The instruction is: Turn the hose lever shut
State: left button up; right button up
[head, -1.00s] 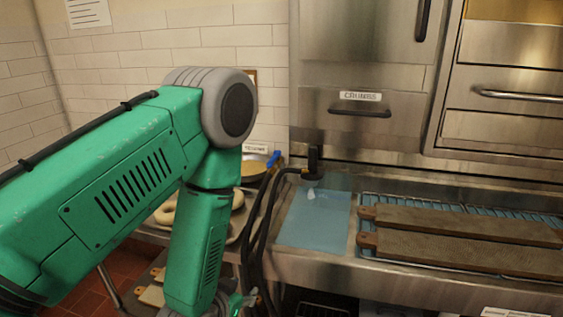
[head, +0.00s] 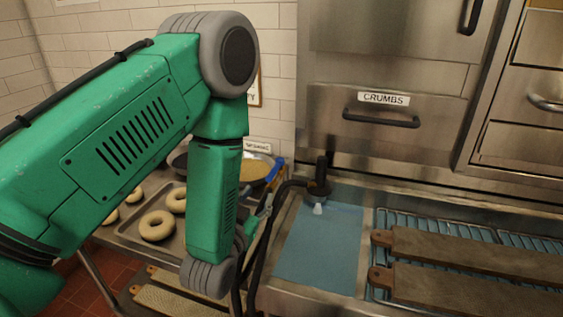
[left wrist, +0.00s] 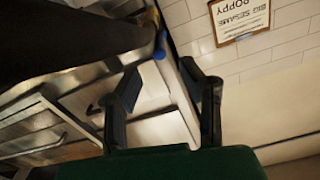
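A black hose (head: 262,258) rises from below and bends right to a dark fitting (head: 318,189) over the blue sheet. A short upright black handle (head: 321,166) on the fitting looks like the hose lever. A pale drip or tip (head: 318,209) shows under the fitting. My left gripper (head: 264,208) is left of the fitting, close to the hose in the picture and partly hidden by my arm. In the left wrist view the fingers (left wrist: 165,100) are apart with nothing between them. A large dark shape fills that view's upper left. My right gripper is not in view.
A tray (head: 127,239) of bagels and a seed bowl (head: 252,170) with a blue handle (head: 275,172) stand left. A blue sheet (head: 320,245) lies on the steel counter. Wooden boards (head: 470,255) rest on a rack at right. The CRUMBS drawer (head: 382,118) is behind.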

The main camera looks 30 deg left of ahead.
aim_at(278, 167)
pick_arm(q)
jog(key=x, duration=0.3)
jog(key=p+x, duration=0.1)
jog(key=x, duration=0.2)
jog(key=d+x, duration=0.1)
jog(key=x, duration=0.3)
jog(key=shift+w+d+r+p, duration=0.1)
jog(key=shift+w+r+p, duration=0.15)
jog(key=shift+r+p, duration=0.1)
jog(key=shift+w+a+f, duration=0.1)
jog(key=shift+w+a, duration=0.45)
jog(key=shift+w, duration=0.25)
jog(key=shift+w+a+f, duration=0.2)
jog(key=shift+w+a, duration=0.2)
jog(key=shift+a, duration=0.15)
jog(key=shift+d, duration=0.25)
jog(key=shift+c, duration=0.5)
jog(key=shift+d+r, duration=0.15)
jog(key=shift+d, duration=0.05)
grip_shut()
jog(key=shift+d, duration=0.1)
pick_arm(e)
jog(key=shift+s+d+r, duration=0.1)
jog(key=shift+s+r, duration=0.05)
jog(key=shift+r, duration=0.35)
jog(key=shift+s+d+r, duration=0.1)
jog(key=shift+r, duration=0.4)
